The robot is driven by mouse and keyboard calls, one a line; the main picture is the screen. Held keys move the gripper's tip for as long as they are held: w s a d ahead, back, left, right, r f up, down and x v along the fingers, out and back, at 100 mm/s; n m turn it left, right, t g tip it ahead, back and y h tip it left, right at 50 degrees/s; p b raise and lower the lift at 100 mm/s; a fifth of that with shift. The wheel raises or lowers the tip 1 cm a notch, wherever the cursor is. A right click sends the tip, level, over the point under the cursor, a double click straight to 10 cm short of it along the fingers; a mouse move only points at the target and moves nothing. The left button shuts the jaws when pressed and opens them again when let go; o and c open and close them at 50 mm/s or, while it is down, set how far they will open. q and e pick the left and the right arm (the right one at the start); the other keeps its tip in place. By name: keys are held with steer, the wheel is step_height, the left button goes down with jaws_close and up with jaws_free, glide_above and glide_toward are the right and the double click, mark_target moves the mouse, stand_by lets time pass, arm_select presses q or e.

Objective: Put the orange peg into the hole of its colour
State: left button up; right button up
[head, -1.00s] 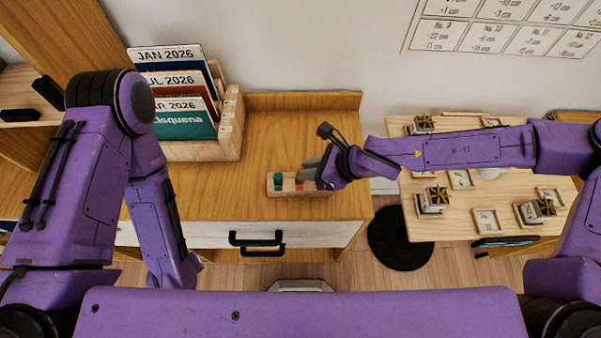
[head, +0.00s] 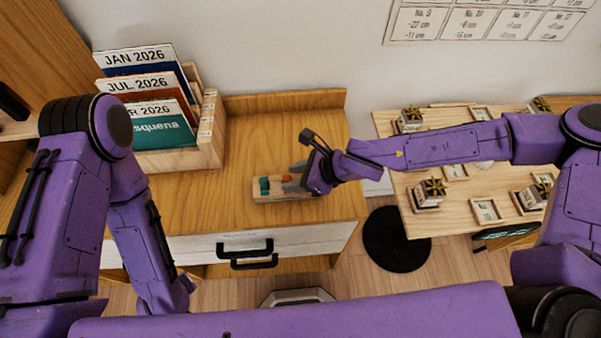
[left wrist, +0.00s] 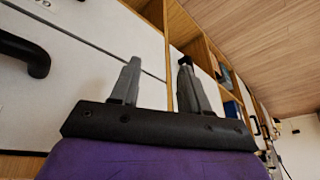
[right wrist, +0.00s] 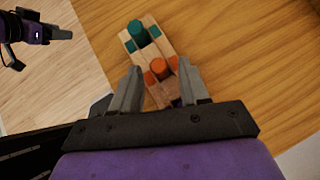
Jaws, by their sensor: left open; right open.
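A small wooden block (head: 297,197) lies on the wooden cabinet top; it also shows in the right wrist view (right wrist: 142,53). The orange peg (right wrist: 160,67) stands upright on the block between two orange squares; its foot is hard to see. A teal peg (right wrist: 136,29) stands between teal squares farther along. My right gripper (head: 292,178) is open over the block's right end, its fingers either side of the orange peg with gaps. My left gripper (left wrist: 158,72) is open and empty, low beside the cabinet front.
A wooden file holder (head: 208,130) with calendar folders stands at the back left of the cabinet top. A round black stool (head: 397,238) sits between. The cabinet top around the block is clear.

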steer(key=p+v, duration=0.3)
steer(key=v, duration=0.9)
steer(key=shift+a, duration=0.1)
steer(key=s+d+f+n+g+h, duration=0.25)
steer(key=s+f, duration=0.25)
steer(key=f, duration=0.3)
steer(key=s+d+f+n+g+h, duration=0.1)
steer(key=s+d+f+n+h, duration=0.25)
steer(key=s+f, duration=0.3)
steer(key=s+d+f+n+t+h, duration=0.1)
steer(key=s+d+f+n+h, duration=0.1)
steer(key=d, duration=0.5)
steer(key=s+d+f+n+t+h, duration=0.2)
steer(key=s+d+f+n+h, duration=0.1)
steer(key=d+f+n, duration=0.2)
steer(key=d+n, duration=0.2)
steer(key=shift+f+n+h, duration=0.3)
steer(key=shift+f+h, duration=0.1)
